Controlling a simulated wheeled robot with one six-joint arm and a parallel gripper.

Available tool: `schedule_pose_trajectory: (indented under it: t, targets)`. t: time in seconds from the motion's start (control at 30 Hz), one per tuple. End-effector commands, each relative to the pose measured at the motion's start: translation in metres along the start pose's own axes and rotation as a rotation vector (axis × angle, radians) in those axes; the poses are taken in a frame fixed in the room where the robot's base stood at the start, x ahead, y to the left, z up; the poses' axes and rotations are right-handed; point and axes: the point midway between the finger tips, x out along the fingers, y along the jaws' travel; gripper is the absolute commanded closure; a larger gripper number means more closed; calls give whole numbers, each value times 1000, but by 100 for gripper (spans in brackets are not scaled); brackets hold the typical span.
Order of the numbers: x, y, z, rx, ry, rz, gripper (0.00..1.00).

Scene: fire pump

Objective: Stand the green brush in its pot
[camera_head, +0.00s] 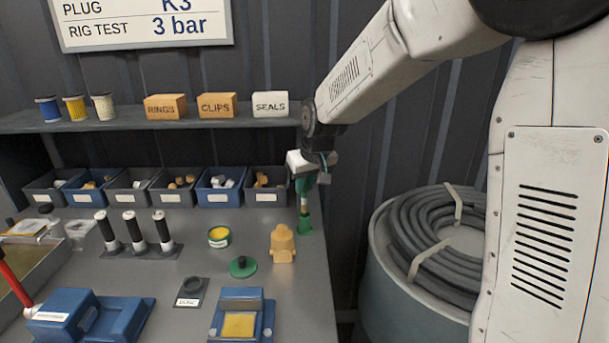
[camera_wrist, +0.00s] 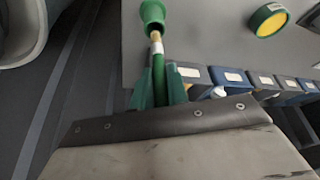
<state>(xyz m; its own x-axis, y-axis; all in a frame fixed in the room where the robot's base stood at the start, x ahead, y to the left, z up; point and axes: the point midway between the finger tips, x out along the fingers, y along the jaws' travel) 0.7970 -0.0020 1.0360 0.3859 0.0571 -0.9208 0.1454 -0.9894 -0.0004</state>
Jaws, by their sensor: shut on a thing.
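My gripper (camera_head: 305,182) is at the right edge of the grey bench, shut on the green brush (camera_head: 304,196). In the wrist view, my gripper (camera_wrist: 160,78) has its fingers on either side of the green brush handle (camera_wrist: 160,62). The brush points down, with a pale band at its lower part. The green pot (camera_head: 305,226) stands on the bench directly below, and shows at the top of the wrist view (camera_wrist: 152,14). The brush's lower end meets the pot's mouth; I cannot tell how deep it sits.
A tan block-shaped part (camera_head: 283,244) stands just left of the pot, with a green knobbed disc (camera_head: 243,267) and a yellow-topped tin (camera_head: 219,237) farther left. Bins (camera_head: 219,190) line the back under a shelf. A hose coil (camera_head: 437,236) is off the bench's right side.

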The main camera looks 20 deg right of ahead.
Motion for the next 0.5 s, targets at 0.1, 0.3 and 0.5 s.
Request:
schedule_pose_trajectory:
  t: [0.1, 0.3, 0.5]
  targets:
    - [9, 0, 4, 0, -2, 0, 100]
    - [23, 0, 10, 0, -2, 0, 100]
    - [33, 0, 14, 0, -1, 0, 100]
